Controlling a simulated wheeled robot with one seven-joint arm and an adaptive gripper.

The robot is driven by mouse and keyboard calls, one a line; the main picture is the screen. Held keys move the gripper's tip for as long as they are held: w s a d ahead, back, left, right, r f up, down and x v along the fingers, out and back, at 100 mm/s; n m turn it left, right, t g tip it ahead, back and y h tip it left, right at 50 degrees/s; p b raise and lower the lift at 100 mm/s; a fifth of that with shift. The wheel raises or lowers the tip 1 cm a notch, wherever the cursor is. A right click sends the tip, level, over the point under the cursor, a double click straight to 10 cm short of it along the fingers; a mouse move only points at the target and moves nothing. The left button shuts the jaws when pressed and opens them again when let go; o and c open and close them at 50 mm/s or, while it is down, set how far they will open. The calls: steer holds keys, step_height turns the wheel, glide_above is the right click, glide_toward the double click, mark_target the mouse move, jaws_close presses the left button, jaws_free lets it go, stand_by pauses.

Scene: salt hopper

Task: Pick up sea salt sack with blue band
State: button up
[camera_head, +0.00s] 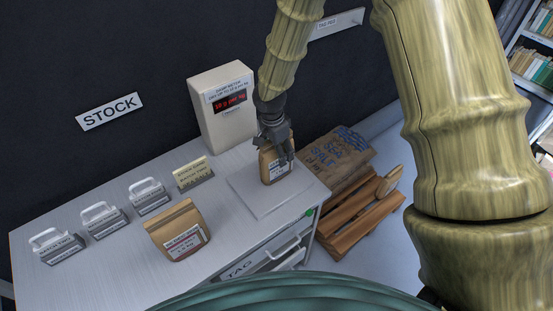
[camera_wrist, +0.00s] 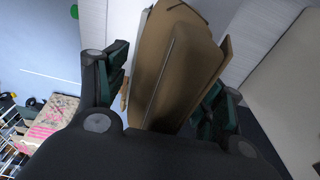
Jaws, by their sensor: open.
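A small tan paper sack (camera_head: 277,172) stands on a flat grey plate (camera_head: 249,202) at the right of the counter. It has a white label; its band colour is too small to tell. My gripper (camera_head: 274,143) is above and around its top, hiding part of it. In the wrist view the tan sack (camera_wrist: 178,65) fills the space between my open fingers (camera_wrist: 163,82), one finger on each side. A second tan sack (camera_head: 178,231), with a reddish band on its label, stands on the counter to the left.
Several handled label blocks (camera_head: 102,220) and a yellow card (camera_head: 192,173) line the counter's left and back. A large salt sack (camera_head: 340,152) lies on a wooden pallet (camera_head: 362,220) at right.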

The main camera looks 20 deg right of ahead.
jaws_close()
steer(key=shift+r, duration=0.1)
stand_by(0.4)
